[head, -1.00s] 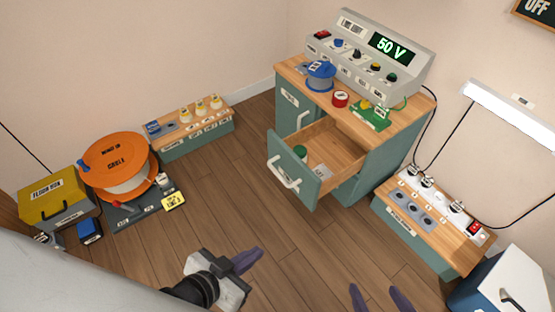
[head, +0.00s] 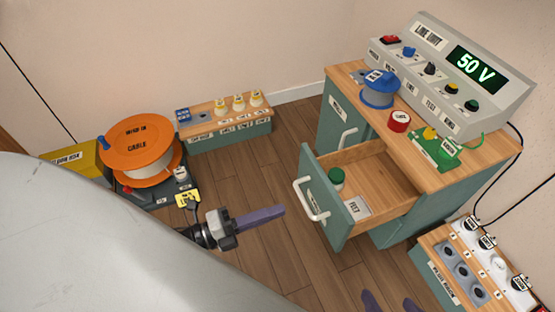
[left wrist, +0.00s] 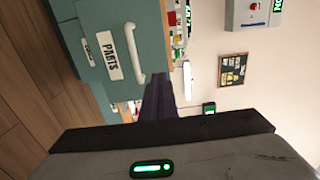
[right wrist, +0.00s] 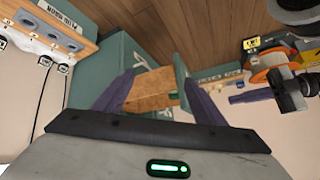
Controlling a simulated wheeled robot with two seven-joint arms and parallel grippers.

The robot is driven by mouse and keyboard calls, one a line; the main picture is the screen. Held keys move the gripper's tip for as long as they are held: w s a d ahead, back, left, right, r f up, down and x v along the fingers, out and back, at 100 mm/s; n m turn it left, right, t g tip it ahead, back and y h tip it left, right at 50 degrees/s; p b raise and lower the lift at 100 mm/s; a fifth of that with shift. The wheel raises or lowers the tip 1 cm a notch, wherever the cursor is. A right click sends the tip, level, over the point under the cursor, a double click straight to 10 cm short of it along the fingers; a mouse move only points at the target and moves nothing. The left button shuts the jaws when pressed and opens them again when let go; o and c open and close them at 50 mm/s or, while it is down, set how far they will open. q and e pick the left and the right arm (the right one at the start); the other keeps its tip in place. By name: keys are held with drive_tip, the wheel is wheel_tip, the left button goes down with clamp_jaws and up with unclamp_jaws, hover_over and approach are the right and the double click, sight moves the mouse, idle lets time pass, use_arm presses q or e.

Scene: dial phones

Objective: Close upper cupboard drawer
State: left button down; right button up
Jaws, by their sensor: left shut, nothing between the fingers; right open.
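The upper cupboard drawer (head: 328,208) is pulled out of the green cupboard, with its white handle (head: 306,200) facing left.
A socket bench (head: 475,262) is at the lower right. An orange cable reel (head: 138,140) stands left. Floor (head: 285,270) left of the drawer is clear.

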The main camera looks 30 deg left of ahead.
use_arm(q)
drive_tip(key=b, duration=0.3)
approach(327, 193)
drive_tip(key=x, duration=0.5)
drive_tip(key=shift+w+d+f, duration=0.1)
drive_tip(key=shift+f, duration=0.1)
drive_tip(key=shift+w+d, duration=0.35)
drive_tip(key=shift+w, duration=0.1)
use_arm(e)
drive_tip(key=shift+w+a+r+y, duration=0.2)
drive_tip(key=shift+a+r+y, duration=0.1)
drive_tip(key=shift+a, duration=0.2)
drive_tip(key=shift+w+a+r+y, duration=0.2)
drive_tip(key=shift+a+y, duration=0.1)
drive_tip(key=shift+a, duration=0.15)
use_arm(q)
drive_tip(key=shift+w+r, duration=0.1)
drive_tip(key=shift+w, duration=0.05)
